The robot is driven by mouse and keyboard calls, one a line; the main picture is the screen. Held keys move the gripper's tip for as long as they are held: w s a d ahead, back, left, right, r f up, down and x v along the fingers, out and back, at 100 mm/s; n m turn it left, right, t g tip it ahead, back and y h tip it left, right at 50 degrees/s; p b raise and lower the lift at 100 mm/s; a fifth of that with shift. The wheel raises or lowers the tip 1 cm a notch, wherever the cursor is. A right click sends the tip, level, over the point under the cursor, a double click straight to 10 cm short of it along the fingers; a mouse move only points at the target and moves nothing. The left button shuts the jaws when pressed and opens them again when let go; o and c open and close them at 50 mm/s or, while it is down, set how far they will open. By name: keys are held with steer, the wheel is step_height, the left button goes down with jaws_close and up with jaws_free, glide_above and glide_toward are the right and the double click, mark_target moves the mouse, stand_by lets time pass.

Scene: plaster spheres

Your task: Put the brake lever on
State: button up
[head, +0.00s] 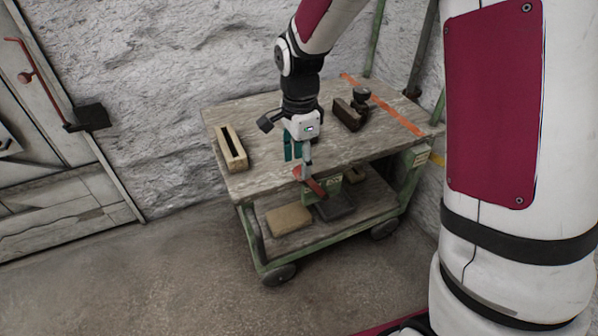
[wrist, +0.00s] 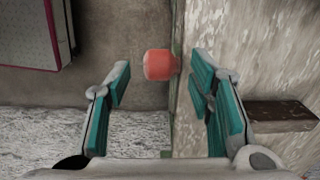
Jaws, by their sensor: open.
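The brake lever (head: 316,186) is a red bar with a rounded red end, at the front edge of the green-framed cart. Its red end (wrist: 159,64) shows in the wrist view beside the cart's edge. My gripper (head: 299,156) is open and empty, pointing down just above the lever's end at the cart's front edge. In the wrist view my gripper (wrist: 161,92) has its teal finger pads on either side of the red end, apart from it. The right pad is over the tabletop. Whether the end is at fingertip depth, I cannot tell.
The cart's wooden top (head: 258,118) carries a slotted wooden block (head: 230,148) at left and a dark block (head: 348,115) at back right. A tan block (head: 288,219) and a dark slab (head: 335,207) lie on the lower shelf. Floor in front is clear.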

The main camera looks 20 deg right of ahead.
steer(key=shift+f+b, duration=0.35)
steer(key=shift+f, duration=1)
steer(key=shift+c, duration=0.3)
